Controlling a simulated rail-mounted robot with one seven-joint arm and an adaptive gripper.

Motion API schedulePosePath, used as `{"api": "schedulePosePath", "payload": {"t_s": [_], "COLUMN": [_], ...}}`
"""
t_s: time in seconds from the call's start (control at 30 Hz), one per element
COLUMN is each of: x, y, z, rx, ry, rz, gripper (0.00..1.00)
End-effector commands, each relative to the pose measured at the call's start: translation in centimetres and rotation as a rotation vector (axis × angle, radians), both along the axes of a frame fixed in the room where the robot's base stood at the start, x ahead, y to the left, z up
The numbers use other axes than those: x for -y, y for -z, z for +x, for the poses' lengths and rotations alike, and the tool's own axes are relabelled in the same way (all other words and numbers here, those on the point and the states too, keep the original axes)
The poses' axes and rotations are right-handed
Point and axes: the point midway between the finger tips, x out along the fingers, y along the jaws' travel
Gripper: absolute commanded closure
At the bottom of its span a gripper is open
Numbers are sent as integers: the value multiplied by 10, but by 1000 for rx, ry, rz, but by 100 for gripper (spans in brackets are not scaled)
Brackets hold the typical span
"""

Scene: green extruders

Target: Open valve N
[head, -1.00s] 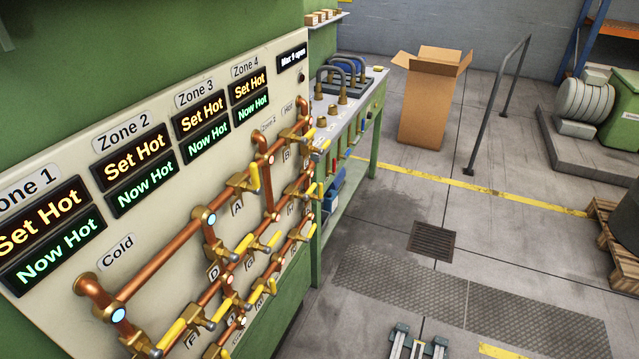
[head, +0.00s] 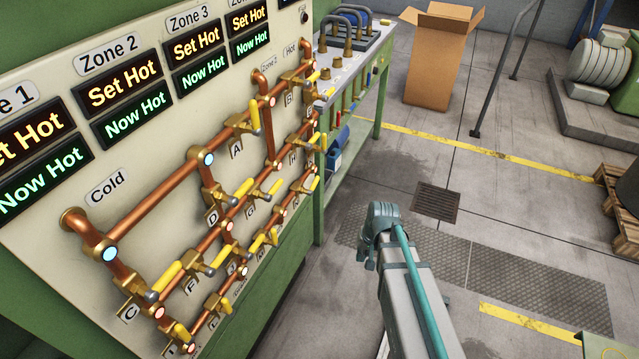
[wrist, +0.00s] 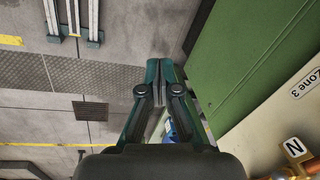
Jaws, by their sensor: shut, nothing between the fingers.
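The N label (wrist: 294,148) shows at the lower right of the wrist view, with a small part of a brown pipe or fitting below it. Valve N's handle cannot be made out there. In the head view the copper pipework (head: 180,182) carries several yellow-handled valves on the pale panel, and the N label is too small to read surely. My gripper (wrist: 166,72) is shut and empty in the wrist view, apart from the panel and pointing past the green surface. In the head view my arm reaches up from the bottom, right of the panel, and its fingertips are not clear.
A green bench (head: 350,95) with fittings stands beyond the panel. An open cardboard box (head: 437,60) and a grey handrail (head: 500,75) stand farther back. The floor right of the panel is clear around the drain grate (head: 437,202).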

Motion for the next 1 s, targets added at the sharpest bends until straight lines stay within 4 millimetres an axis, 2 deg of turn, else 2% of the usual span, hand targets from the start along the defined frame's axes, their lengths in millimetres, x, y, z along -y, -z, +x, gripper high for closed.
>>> {"api": "schedulePosePath", "payload": {"t_s": [0.03,0.1,0.3,0.5,0.63,0.7,0.83,1.0], "x": [-6,-13,-36,-57,-68,-76,-80,-86], "y": [-16,-40,-117,-196,-234,-244,-242,-231], "z": [20,40,92,127,141,147,144,150], "rx": [37,81,201,294,321,307,279,278], "ry": [9,24,67,118,155,195,244,249], "rz": [16,41,127,227,291,341,374,374], "gripper": [100,100,100,100,100,100,100,100]}}
